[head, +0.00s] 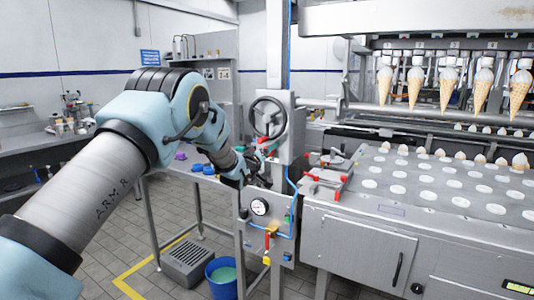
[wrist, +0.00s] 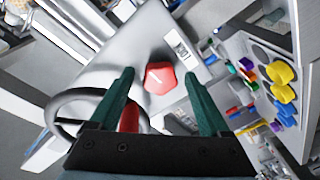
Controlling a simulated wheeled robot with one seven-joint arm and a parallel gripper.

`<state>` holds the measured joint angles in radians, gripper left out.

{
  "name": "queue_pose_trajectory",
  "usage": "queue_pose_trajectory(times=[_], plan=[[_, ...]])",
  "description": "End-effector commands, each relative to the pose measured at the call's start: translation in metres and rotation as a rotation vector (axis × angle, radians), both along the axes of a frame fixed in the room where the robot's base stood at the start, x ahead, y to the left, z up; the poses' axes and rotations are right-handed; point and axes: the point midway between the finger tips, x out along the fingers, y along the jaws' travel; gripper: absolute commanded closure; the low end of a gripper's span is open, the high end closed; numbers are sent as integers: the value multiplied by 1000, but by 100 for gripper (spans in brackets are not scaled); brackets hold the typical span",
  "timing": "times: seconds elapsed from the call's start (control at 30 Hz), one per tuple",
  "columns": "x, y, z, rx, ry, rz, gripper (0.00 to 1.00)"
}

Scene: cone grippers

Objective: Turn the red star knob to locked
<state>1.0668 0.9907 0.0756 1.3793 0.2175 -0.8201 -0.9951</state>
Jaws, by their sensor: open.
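In the wrist view the red star knob (wrist: 160,78) sits on the grey face of a machine column, with a pale pointer mark on it. A small white label (wrist: 181,47) lies beside it, too small to read. My gripper (wrist: 158,74) is open, its two green fingers apart on either side of the knob in the picture. I cannot tell how far the tips are from the knob. In the head view my arm reaches to the grey column (head: 281,130), and the gripper is mostly hidden there.
A dark handwheel (head: 267,117) stands on the column close to my wrist; it also shows left of my fingers (wrist: 62,96). A red part (wrist: 129,118) shows behind the left finger. A gauge (head: 260,207) and blue bucket (head: 221,278) are below. Coloured knobs (wrist: 283,92) lie right.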

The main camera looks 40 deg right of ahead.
Motion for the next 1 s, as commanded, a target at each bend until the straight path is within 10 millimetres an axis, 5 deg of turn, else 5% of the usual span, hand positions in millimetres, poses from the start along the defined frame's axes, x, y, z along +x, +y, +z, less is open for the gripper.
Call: queue_pose_trajectory(times=[0.73, 1.0], plan=[[0, 1, 0, 1, 0, 1, 98], [1, 1, -2, 4, -14, 1, 100]])
